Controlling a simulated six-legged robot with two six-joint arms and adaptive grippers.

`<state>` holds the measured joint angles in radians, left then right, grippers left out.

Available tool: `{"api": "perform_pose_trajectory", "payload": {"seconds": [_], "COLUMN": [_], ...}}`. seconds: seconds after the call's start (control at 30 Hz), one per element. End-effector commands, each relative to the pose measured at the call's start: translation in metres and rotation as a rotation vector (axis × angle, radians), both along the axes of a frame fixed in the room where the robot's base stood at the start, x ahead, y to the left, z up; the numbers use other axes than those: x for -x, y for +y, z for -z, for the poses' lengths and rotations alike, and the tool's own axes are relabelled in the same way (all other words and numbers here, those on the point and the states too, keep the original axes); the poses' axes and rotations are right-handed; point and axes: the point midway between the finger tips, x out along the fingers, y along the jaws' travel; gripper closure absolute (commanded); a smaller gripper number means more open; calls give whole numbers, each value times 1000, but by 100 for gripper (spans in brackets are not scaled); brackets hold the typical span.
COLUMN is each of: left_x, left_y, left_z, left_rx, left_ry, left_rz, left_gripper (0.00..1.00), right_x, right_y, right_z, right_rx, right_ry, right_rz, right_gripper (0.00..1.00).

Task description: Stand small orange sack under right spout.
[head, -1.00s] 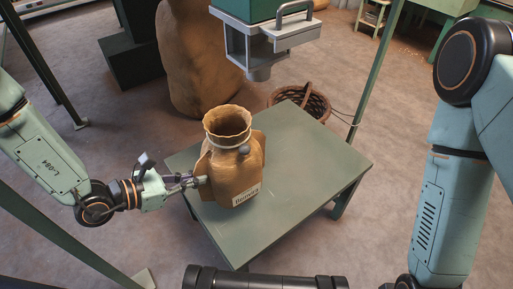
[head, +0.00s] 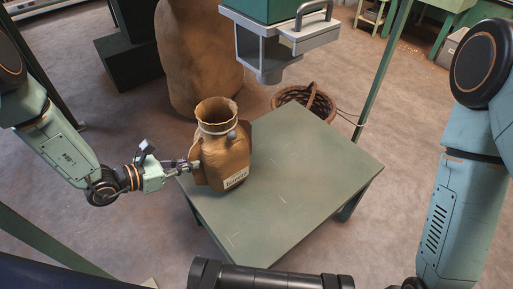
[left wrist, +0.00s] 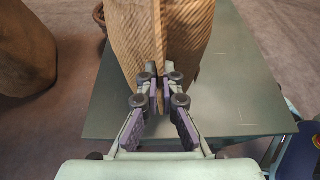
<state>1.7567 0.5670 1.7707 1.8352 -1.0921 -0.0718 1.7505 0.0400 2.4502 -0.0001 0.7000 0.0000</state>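An orange-brown sack (head: 224,152) with an open, crimped mouth, a tied neck and a white label is upright at the left part of the green table (head: 300,190). I cannot tell whether its base touches the top. My left gripper (head: 194,165) is at the sack's left side. In the left wrist view its fingers (left wrist: 160,84) are closed on the sack's side seam (left wrist: 158,35). A grey spout (head: 268,76) under a green hopper hangs above the table's far edge, behind and right of the sack. My right gripper is out of view; only its arm shows.
A large brown sack (head: 200,60) stands on the floor behind the table, with a wicker basket (head: 305,100) to its right. A green post (head: 383,70) rises at the table's far right. The table's middle and right are bare.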

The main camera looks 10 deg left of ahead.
Motion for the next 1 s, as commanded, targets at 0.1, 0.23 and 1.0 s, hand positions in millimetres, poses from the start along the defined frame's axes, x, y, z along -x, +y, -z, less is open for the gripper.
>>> {"api": "perform_pose_trajectory", "payload": {"seconds": [0.1,0.23,1.0], "left_x": [-19,-40,-121], "left_y": [-22,-44,-120], "left_z": [2,3,1], "left_rx": [-1,-2,-1], "left_ry": [-4,-3,-5], "left_rz": [8,7,8], "left_gripper": [100,100,100], "right_x": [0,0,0], "right_y": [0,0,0], "right_z": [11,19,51], "right_rx": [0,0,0], "right_ry": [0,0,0], "right_rz": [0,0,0], "right_gripper": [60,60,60]}}
